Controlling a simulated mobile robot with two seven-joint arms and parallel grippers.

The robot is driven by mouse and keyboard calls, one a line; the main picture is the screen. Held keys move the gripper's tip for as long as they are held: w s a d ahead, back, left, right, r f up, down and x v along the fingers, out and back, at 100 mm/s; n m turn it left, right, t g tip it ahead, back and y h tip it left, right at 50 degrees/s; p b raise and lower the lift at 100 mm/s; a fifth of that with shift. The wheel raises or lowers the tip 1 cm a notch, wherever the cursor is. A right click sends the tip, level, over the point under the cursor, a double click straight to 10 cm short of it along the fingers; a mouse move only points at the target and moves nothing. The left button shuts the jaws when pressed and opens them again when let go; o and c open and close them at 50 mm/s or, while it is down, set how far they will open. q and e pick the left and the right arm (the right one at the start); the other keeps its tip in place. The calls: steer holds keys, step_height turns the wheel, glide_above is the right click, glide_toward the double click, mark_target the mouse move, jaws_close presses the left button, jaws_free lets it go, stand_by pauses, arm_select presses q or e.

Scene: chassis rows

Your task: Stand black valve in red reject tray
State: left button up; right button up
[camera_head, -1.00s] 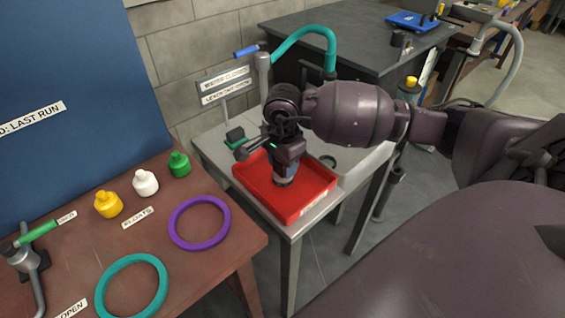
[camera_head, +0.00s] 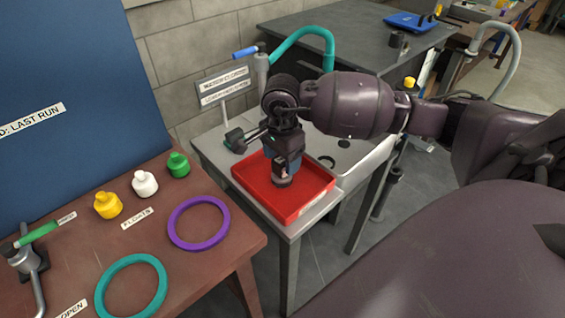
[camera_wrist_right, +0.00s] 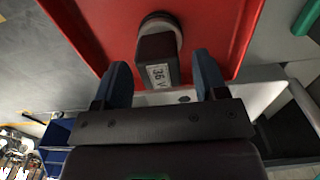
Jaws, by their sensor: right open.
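The black valve (camera_wrist_right: 157,55) shows in the right wrist view as a dark block with a white label and a round base on the floor of the red reject tray (camera_wrist_right: 85,20). In the head view the valve's lower part (camera_head: 282,181) shows in the red tray (camera_head: 318,190), below my right gripper (camera_head: 284,168); it looks upright. My right gripper (camera_wrist_right: 162,78) is open, one finger on each side of the valve's near end, with visible gaps. The gripper hides much of the valve in the head view. My left gripper is not in view.
The tray lies on a grey bench beside a sink (camera_head: 350,155) with a teal hose (camera_head: 305,32). At left, a brown table holds a purple ring (camera_head: 199,222), a teal ring (camera_head: 131,287) and yellow, white and green floats (camera_head: 144,182).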

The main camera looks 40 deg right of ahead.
step_height(320, 180, up, 10)
steer(key=shift+p, duration=0.45)
steer(key=shift+f, duration=0.1)
stand_by(0.3)
